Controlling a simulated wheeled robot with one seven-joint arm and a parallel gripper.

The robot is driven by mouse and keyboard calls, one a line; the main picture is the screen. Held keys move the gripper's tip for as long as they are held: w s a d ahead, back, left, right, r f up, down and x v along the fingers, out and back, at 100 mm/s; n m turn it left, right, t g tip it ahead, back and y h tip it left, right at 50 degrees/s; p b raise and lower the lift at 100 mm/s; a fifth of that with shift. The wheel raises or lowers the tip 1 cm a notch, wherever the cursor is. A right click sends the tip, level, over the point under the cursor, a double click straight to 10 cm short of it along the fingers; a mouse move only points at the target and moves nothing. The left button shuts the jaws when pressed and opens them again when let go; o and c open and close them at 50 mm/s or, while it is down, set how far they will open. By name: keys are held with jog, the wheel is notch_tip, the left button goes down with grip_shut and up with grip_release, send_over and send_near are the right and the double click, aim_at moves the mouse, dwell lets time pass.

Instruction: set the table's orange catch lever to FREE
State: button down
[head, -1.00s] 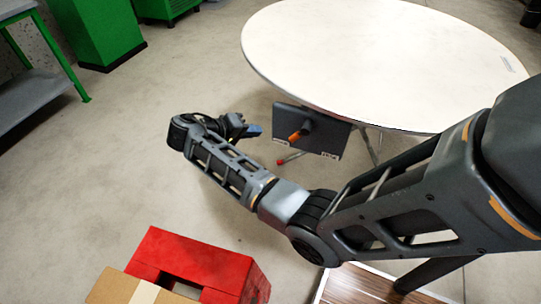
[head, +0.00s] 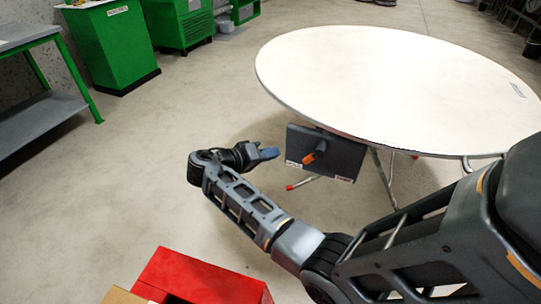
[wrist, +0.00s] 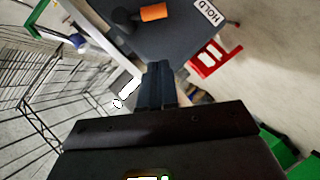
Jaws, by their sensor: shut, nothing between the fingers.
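The catch is a dark grey plate (head: 345,155) under the near edge of the white round table (head: 390,80). Its lever has a dark hub and an orange tip (head: 311,157) that points down and left in the head view. In the wrist view, the orange tip (wrist: 153,12) points towards a HOLD label (wrist: 208,12) on the plate. A second label (head: 343,179) at the plate's lower right is too small to read. My gripper (head: 270,153) is shut and empty, left of the plate and apart from the lever. Its closed fingers (wrist: 160,85) show in the wrist view.
A red box (head: 200,278) and a cardboard box (head: 122,296) stand on the floor at the lower left. Green cabinets (head: 112,45) and a grey-topped bench (head: 40,115) stand at the back left. The floor left of my gripper is clear. Thin table legs show beneath the tabletop.

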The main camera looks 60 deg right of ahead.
aim_at(314, 154)
jog(key=s+d+f, duration=0.4)
jog(key=s+d, duration=0.1)
jog(key=d, duration=0.2)
jog(key=shift+s+f, duration=0.2)
jog(key=shift+s, duration=0.2)
jog(key=shift+f, duration=0.15)
jog(key=shift+f+b, duration=0.1)
jog(key=shift+b, duration=0.4)
